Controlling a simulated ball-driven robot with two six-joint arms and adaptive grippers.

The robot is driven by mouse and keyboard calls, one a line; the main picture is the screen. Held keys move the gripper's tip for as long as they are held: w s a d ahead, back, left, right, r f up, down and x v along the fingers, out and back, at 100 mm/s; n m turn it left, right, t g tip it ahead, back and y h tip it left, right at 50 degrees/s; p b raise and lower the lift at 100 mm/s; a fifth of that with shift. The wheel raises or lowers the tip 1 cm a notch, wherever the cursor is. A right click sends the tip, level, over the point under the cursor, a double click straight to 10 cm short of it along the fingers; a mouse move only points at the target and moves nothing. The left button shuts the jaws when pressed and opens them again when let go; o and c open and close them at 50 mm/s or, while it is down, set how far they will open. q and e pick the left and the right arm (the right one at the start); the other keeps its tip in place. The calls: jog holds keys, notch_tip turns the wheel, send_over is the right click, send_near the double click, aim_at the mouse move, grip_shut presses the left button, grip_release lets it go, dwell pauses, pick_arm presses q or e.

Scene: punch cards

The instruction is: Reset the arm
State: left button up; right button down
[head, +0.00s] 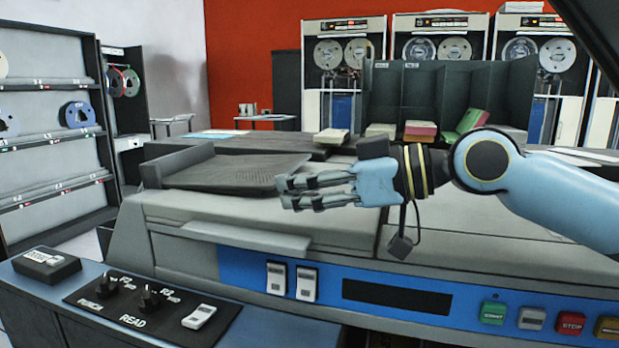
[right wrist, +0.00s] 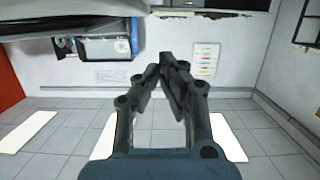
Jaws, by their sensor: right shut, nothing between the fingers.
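My right arm (head: 560,190) comes in from the right in the head view, light blue with a black elbow-like joint. My right gripper (head: 284,192) points left above the grey top of the card machine (head: 350,228). In the right wrist view the fingers of my right gripper (right wrist: 165,60) meet at the tips, shut and empty, with floor and a wall behind them. My left gripper does not show in either view.
A dark card tray (head: 235,172) lies left of the gripper. Card stacks (head: 421,129) stand by a dark divided rack (head: 440,90) behind. A control panel (head: 390,295) with buttons runs along the front. Tape shelves (head: 45,140) stand left. Tape drives (head: 345,45) line the back.

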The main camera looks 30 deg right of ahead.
jog(key=s+f+m+g+h, duration=0.1)
jog(key=s+f+g+h, duration=0.1)
jog(key=s+f, duration=0.35)
jog(key=s+f+m+g+h, duration=0.1)
jog(key=s+f+h, duration=0.15)
jog(key=f, duration=0.65)
jog(key=s+d+f+m+g+h, duration=0.25)
jog(key=s+f, duration=0.25)
jog(key=s, duration=0.3)
jog(key=s+d+f+m+g+h, duration=0.1)
jog(key=s+f+m+g+h, duration=0.25)
jog(key=s, duration=0.45)
jog(key=s+d+f+g, duration=0.1)
jog(key=s+d+f, duration=0.15)
jog(key=f, duration=1.25)
jog(key=s+d+f, duration=0.1)
jog(key=s+f, duration=0.2)
jog(key=f, duration=1.2)
jog(key=s+f+g, duration=0.1)
jog(key=s+f, duration=1.1)
jog(key=s, duration=0.4)
jog(key=shift+s+d, duration=0.3)
jog(key=shift+d, duration=0.15)
